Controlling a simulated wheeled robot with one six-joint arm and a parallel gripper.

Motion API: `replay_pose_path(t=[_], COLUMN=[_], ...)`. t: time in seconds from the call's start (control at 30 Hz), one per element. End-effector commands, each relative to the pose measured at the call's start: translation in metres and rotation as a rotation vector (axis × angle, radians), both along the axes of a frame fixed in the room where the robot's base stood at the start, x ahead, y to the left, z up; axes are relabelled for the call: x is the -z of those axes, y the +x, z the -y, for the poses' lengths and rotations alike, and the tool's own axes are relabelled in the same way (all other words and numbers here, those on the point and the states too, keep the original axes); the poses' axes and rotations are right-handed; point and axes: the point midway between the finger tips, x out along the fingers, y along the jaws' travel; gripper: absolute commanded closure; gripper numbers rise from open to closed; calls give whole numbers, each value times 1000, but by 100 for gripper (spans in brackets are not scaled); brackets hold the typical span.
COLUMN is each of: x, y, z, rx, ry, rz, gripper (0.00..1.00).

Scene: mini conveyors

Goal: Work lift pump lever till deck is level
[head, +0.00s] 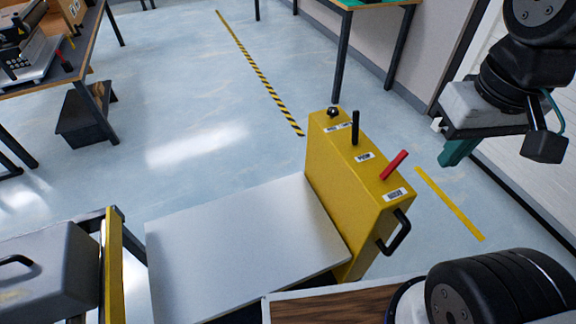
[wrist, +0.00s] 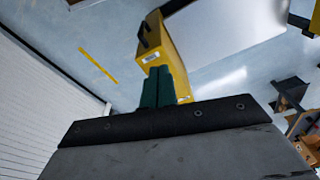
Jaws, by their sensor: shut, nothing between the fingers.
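The lift has a yellow housing (head: 335,165) with a flat pale deck (head: 235,240) on its left. On the housing's top stand a black upright lever (head: 355,128) in the middle, a red lever (head: 394,165) leaning right, and a black knob (head: 333,111). The small white labels are hard to read. My gripper (head: 447,160) is shut and empty, in the air right of the housing, apart from the levers. In the wrist view its green fingers (wrist: 163,88) overlap the housing (wrist: 176,58) and hide part of it. The levers are not clear there.
A stand with a yellow edge (head: 114,265) and a grey case (head: 50,270) is left of the deck. A black handle (head: 396,232) juts from the housing. A wood-topped surface (head: 335,305) is in front. A workbench stands at upper left; a wall is at right.

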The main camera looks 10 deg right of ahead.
Motion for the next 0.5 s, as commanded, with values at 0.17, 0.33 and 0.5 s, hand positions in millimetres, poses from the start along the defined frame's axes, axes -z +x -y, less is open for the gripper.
replay_pose_path(t=[0.17, 0.33, 0.5], x=[6, 25, 45], y=[3, 13, 31], z=[-6, -20, -24], rx=[-34, -101, -196], ry=[-1, -13, -97], rz=[-35, -146, -273], gripper=[100, 100, 100])
